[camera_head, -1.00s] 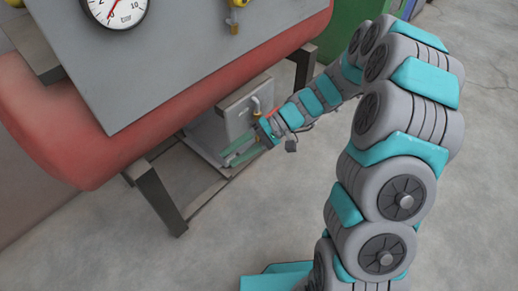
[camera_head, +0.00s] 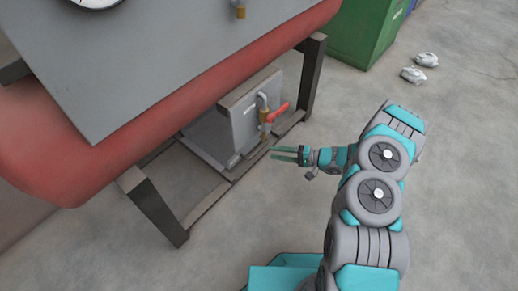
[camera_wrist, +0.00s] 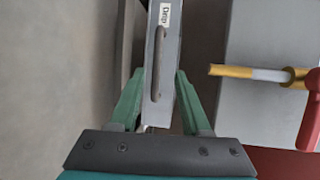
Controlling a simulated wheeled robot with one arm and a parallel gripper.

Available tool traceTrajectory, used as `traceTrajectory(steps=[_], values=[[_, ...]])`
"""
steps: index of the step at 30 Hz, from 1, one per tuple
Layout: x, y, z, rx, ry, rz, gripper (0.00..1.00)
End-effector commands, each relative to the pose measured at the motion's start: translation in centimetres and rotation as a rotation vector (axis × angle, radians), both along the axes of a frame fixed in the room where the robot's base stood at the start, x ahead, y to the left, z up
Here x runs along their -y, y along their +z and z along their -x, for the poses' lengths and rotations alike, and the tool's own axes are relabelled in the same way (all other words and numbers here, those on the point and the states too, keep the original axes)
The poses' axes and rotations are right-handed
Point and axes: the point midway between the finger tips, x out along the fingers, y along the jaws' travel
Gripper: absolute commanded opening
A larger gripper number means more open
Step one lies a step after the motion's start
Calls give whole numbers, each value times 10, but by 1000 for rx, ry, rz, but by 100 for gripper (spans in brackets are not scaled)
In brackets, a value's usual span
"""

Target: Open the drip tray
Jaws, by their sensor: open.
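The drip tray (camera_wrist: 180,40) shows in the wrist view as a narrow grey front with a label reading "Drip" and a long bar handle (camera_wrist: 158,65). In the head view its front (camera_head: 245,153) is a low strip under a grey box. My gripper (camera_head: 272,153) is open and empty, just in front of the tray. In the wrist view the green fingers (camera_wrist: 160,78) lie one on each side of the handle's line. I cannot tell how much gap is left between fingertips and handle.
A valve with a red lever (camera_head: 278,112) sticks out of the grey box (camera_head: 244,112), just above the tray. Dark frame legs (camera_head: 157,207) stand on both sides, under a red machine body (camera_head: 180,95). The floor in front is clear. A green bin (camera_head: 362,30) stands behind.

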Motion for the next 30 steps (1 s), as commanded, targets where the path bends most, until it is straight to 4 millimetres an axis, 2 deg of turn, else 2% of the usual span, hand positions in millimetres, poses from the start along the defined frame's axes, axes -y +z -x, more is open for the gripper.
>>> traceTrajectory(steps=[5,12,19,30], values=[[-4,-8,-2,2,-10,2,47],[-39,-14,-10,1,-6,1,47],[-65,-19,-18,3,-7,1,47],[-71,-20,-21,2,-10,1,47]])
